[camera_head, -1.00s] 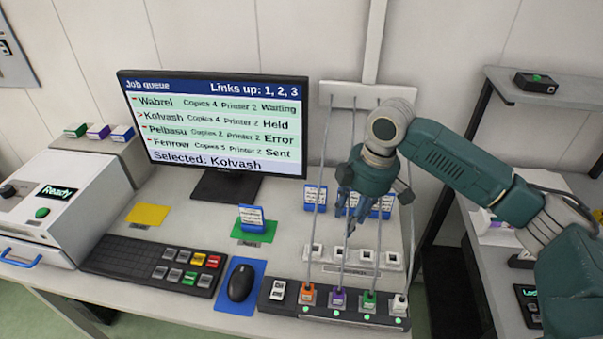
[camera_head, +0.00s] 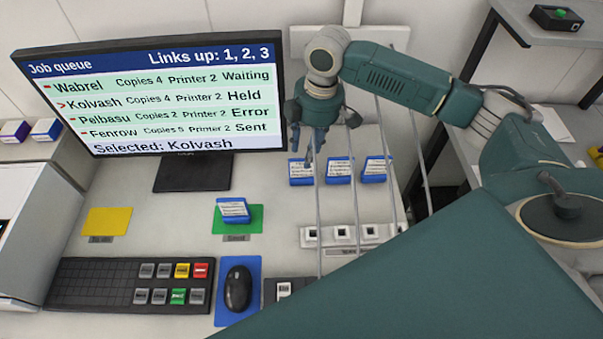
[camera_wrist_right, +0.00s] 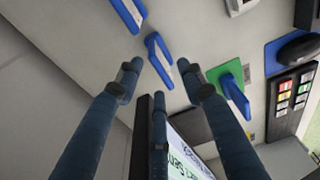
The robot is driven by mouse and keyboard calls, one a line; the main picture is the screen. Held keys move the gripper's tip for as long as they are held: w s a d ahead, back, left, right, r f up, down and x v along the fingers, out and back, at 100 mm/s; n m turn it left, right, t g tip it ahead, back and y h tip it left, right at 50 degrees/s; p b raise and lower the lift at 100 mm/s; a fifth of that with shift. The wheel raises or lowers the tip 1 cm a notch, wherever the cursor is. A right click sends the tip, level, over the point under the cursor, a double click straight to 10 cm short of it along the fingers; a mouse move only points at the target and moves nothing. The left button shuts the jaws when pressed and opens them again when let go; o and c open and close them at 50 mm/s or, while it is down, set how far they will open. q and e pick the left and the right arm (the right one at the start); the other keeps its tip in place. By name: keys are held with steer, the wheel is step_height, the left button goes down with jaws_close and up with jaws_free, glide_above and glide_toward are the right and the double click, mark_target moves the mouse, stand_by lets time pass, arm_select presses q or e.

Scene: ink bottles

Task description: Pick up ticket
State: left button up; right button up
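Three tickets, white cards in blue holders, stand in a row below the monitor's right side in the head view: left (camera_head: 301,171), middle (camera_head: 339,170) and right (camera_head: 375,168). Another ticket (camera_head: 233,210) is on the green mat (camera_head: 252,222). My right gripper (camera_head: 312,145) points down close to the left ticket of the row. In the right wrist view its fingers (camera_wrist_right: 158,76) are spread and empty, with a blue holder (camera_wrist_right: 160,58) just beyond the fingertips. I cannot tell whether they touch it. My left gripper is not in view.
The monitor (camera_head: 150,90) stands just left of my right gripper. Thin grey cables hang in front of the tickets to a white socket strip (camera_head: 365,236). A keyboard (camera_head: 100,283), a mouse (camera_head: 237,288) and a yellow mat (camera_head: 107,221) lie nearer. My teal arm hides the lower right.

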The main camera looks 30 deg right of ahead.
mark_target(302, 160)
steer(key=f, duration=0.3)
steer(key=w+a+f+p, duration=0.1)
steer(key=shift+f, duration=0.65)
jaws_close()
